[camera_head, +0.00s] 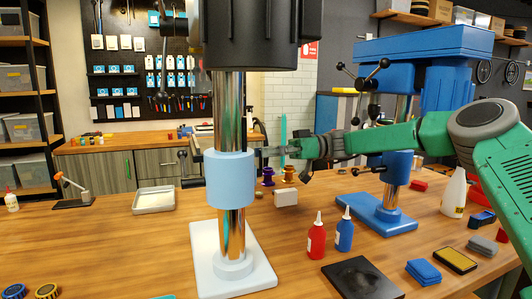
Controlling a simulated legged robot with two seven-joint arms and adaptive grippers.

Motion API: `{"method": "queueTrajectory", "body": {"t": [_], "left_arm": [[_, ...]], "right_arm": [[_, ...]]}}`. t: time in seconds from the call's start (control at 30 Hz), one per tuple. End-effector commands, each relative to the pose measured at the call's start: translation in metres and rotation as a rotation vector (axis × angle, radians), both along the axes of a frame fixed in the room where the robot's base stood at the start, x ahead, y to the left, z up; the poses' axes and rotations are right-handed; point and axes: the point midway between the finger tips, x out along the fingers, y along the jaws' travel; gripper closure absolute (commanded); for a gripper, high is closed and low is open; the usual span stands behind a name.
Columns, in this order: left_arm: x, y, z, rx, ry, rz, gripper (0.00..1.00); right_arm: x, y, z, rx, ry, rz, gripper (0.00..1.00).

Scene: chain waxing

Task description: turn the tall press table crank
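The tall press stands in the near middle, with a chrome column (230,110), a light blue collar (230,178) around it and a pale base (233,262) on the table. Its black upper part (262,35) runs out of the top of the picture. My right gripper (266,153) reaches in from the right, its tips close to the collar's right side. I cannot tell whether the tips touch the collar or a crank there, or whether they are shut. No crank handle shows clearly on this press. My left gripper is not in view.
A blue press (395,215) with a spoked handle stands behind my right arm. Red (317,240) and blue (344,232) bottles and a black plate (362,278) are right of the base. A metal tray (154,200) lies left.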

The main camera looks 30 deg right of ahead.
Motion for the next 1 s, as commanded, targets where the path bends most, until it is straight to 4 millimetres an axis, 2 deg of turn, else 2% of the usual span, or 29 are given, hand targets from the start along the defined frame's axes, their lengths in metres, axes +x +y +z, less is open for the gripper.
{"method": "queueTrajectory", "body": {"t": [0.07, 0.2, 0.7, 1.0], "left_arm": [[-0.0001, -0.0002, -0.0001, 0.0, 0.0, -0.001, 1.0], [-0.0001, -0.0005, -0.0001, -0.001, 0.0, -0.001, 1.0], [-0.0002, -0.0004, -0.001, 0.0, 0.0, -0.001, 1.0], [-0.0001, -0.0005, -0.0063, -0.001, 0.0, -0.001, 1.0]], "right_arm": [[0.0001, -0.0037, -0.0018, 0.003, 0.001, -0.003, 0.64], [0.0, -0.0071, -0.0028, 0.005, 0.002, -0.003, 1.0], [0.0013, -0.0039, -0.0031, 0.003, 0.018, -0.004, 1.0], [0.0087, -0.0042, -0.0046, 0.036, 0.159, -0.005, 1.0]]}}
